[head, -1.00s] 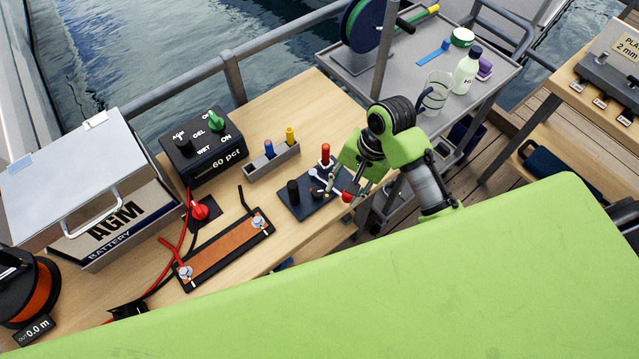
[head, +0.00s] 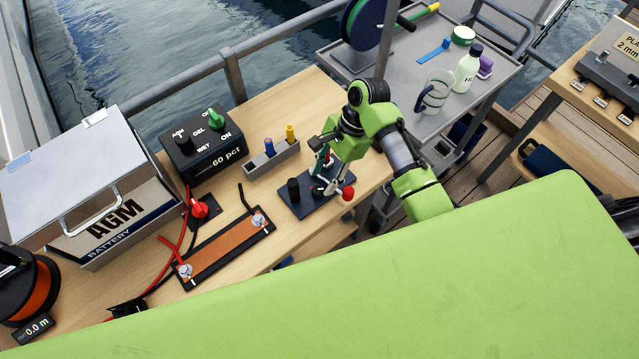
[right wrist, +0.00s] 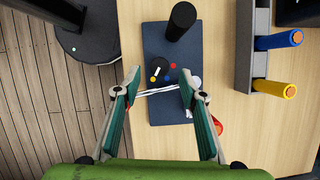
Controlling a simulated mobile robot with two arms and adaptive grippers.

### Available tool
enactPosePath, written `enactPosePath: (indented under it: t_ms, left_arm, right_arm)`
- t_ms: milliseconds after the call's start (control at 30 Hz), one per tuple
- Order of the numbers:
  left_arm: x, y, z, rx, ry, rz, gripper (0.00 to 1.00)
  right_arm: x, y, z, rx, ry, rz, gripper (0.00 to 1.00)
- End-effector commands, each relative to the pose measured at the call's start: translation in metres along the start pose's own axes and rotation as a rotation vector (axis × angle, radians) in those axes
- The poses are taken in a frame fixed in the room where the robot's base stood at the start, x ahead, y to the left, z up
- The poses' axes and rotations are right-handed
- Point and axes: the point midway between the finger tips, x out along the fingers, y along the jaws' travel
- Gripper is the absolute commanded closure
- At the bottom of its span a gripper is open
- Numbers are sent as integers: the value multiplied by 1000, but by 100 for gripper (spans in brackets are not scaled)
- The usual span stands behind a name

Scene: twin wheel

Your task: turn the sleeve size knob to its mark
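The sleeve size knob (right wrist: 161,70) is a small round black knob with a white line on top. Yellow, blue and red dots lie beside it in the right wrist view; which dot the line points at is too small to tell. It sits on a dark board (right wrist: 163,108) that also shows in the head view (head: 292,208). My right gripper (right wrist: 160,74) is open and empty, its green-padded fingers left and right of the knob in that view, apparently apart from it. My left gripper is not in view.
A black post (right wrist: 181,20) stands on the board beyond the knob. Silver rods and a red ball (head: 348,194) are close to the right finger. A grey holder (head: 272,160) with blue and yellow pens stands nearby. A black selector box (head: 205,148) stands further left.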

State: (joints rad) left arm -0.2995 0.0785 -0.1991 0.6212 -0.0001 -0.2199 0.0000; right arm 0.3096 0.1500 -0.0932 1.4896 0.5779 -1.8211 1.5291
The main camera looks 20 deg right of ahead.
Motion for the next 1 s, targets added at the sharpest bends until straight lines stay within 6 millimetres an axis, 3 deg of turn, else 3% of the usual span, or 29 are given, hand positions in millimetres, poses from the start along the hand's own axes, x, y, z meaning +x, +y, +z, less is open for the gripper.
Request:
enactPosePath:
  t_ms: [100,300,633,767,800,1000]
  left_arm:
    - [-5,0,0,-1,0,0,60]
    - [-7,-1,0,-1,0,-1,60]
    - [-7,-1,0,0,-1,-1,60]
    - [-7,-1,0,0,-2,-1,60]
    - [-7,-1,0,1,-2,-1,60]
    - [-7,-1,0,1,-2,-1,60]
  right_arm:
    - [19,1,1,2,0,4,62]
    - [38,0,0,0,0,1,62]
    - [41,0,0,0,1,-1,62]
    - [41,0,0,0,1,-1,96]
    - [41,0,0,0,1,-1,100]
    - [41,0,0,-4,1,1,100]
